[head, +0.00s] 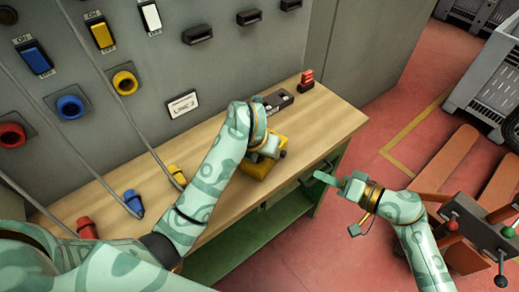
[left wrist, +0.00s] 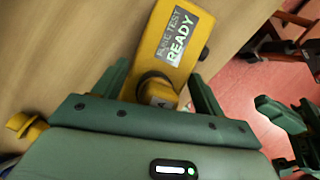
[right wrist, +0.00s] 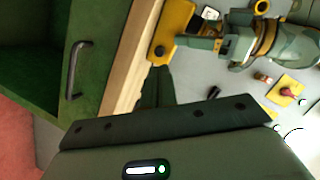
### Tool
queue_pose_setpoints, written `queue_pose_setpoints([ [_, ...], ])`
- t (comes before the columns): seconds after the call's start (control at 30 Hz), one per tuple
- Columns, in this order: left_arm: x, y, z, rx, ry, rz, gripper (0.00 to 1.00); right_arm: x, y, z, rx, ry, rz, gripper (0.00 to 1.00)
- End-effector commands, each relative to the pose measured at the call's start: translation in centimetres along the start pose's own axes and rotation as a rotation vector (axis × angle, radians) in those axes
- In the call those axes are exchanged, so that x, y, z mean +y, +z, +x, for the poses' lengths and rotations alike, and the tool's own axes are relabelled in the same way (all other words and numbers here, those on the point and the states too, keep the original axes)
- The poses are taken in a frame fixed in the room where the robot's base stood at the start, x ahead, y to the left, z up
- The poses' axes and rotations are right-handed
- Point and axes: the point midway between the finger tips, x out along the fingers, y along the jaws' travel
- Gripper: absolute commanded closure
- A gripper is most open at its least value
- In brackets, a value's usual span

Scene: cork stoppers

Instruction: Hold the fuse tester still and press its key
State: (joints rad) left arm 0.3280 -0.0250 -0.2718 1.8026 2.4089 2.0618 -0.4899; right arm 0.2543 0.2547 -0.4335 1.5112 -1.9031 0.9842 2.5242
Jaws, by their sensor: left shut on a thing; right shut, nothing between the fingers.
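The fuse tester (head: 254,169) is a yellow box on the wooden bench near its front edge. In the left wrist view the tester (left wrist: 180,35) has a display reading "FUSE TEST READY". A dark round knob (head: 283,153), perhaps the key, sticks out of its side; it also shows in the right wrist view (right wrist: 159,50). My left gripper (left wrist: 160,92) is shut on the tester, its fingers on either side of the end below the display. My right gripper (head: 320,178) is shut and empty, in front of the bench edge, apart from the tester.
Behind the tester a black block (head: 278,101) and a red piece (head: 307,80) lie on the bench (head: 335,118). Blue (head: 133,203), yellow (head: 177,175) and red (head: 86,227) plugs lie to the left.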

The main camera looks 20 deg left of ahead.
Motion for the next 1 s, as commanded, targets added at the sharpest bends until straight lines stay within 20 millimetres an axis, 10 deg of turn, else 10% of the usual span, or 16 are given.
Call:
queue_pose_setpoints([
  [0.53, 0.0, -0.2, 0.2, 0.006, 0.001, -0.001, 0.63, -2.6, 2.0, 1.0, 0.016, -0.101, 0.03, 1.0],
  [0.73, 0.0, -0.2, 0.2, 0.006, 0.001, -0.001, 0.63, -5.0, -0.3, 1.7, 0.321, -0.107, -0.251, 1.0],
  [1.0, 0.0, -0.2, 0.2, 0.006, 0.001, -0.001, 0.63, -1.3, -1.0, 1.5, 0.422, 0.317, -0.684, 1.0],
])
